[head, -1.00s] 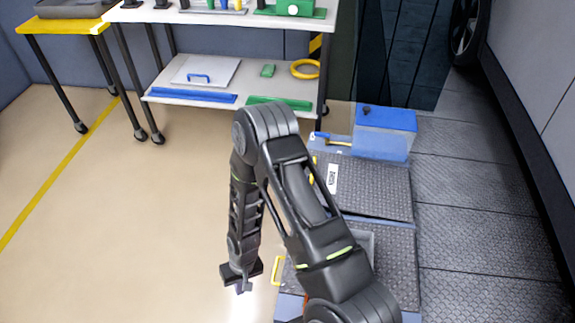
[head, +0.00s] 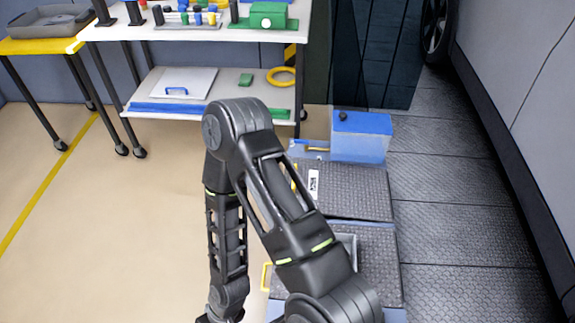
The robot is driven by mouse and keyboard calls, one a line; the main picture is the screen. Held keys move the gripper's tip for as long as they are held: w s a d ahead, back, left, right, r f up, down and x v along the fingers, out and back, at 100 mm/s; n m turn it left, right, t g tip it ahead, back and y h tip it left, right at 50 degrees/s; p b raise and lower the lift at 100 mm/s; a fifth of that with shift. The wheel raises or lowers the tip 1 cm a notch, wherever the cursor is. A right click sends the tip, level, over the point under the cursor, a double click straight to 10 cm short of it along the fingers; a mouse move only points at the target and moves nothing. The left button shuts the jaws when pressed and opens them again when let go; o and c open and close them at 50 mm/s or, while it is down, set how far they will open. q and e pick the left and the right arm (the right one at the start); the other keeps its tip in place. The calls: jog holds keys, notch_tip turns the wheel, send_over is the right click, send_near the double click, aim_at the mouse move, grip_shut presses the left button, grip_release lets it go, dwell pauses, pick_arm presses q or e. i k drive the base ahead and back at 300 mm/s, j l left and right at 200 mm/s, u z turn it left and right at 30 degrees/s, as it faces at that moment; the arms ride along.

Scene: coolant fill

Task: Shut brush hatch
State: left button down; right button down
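A low machine with dark textured panels stands on the right, partly behind my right arm. Its upper panel (head: 355,190) carries a white label and lies about flat. A lower panel (head: 378,265) lies nearer, with a grey-rimmed recess (head: 348,243) beside my arm. A yellow handle (head: 265,276) sticks out at the machine's left side. I cannot tell which part is the brush hatch, or whether it is open. My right gripper (head: 220,319) is mostly cut off at the bottom edge, left of the yellow handle; its fingers do not show. My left gripper is not in view.
A blue-topped tank (head: 361,136) stands at the machine's far end. A white two-level shelf (head: 215,118) with parts stands behind, and a yellow table (head: 40,46) is at far left. A vehicle side (head: 520,100) bounds the right. Tan floor on the left is clear.

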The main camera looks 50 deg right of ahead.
aim_at(339, 189)
jog(key=i+j+u, duration=0.1)
jog(key=j, duration=0.25)
jog(key=i+j+u, duration=0.15)
jog(key=j, duration=0.2)
jog(key=i+j+u, duration=0.1)
jog(key=j, duration=0.25)
jog(key=i+j+z, duration=0.3)
jog(key=i, duration=0.15)
jog(key=i+j+z, duration=0.25)
jog(key=i, duration=0.2)
jog(key=i+l+z, duration=0.1)
jog(key=z, duration=0.4)
jog(key=i+z, duration=0.25)
jog(key=z, duration=0.2)
jog(key=i+j+z, duration=0.1)
jog(key=z, duration=0.4)
jog(key=i+j+z, duration=0.2)
jog(key=z, duration=0.3)
jog(key=i+z, duration=0.25)
jog(key=z, duration=0.25)
jog(key=i+z, duration=0.3)
jog(key=z, duration=0.2)
jog(key=i+j+z, duration=0.2)
jog(key=z, duration=0.3)
jog(key=i+j+z, duration=0.25)
jog(key=z, duration=0.25)
jog(key=i+j+z, duration=0.15)
jog(key=j+z, duration=0.35)
jog(key=l, duration=0.1)
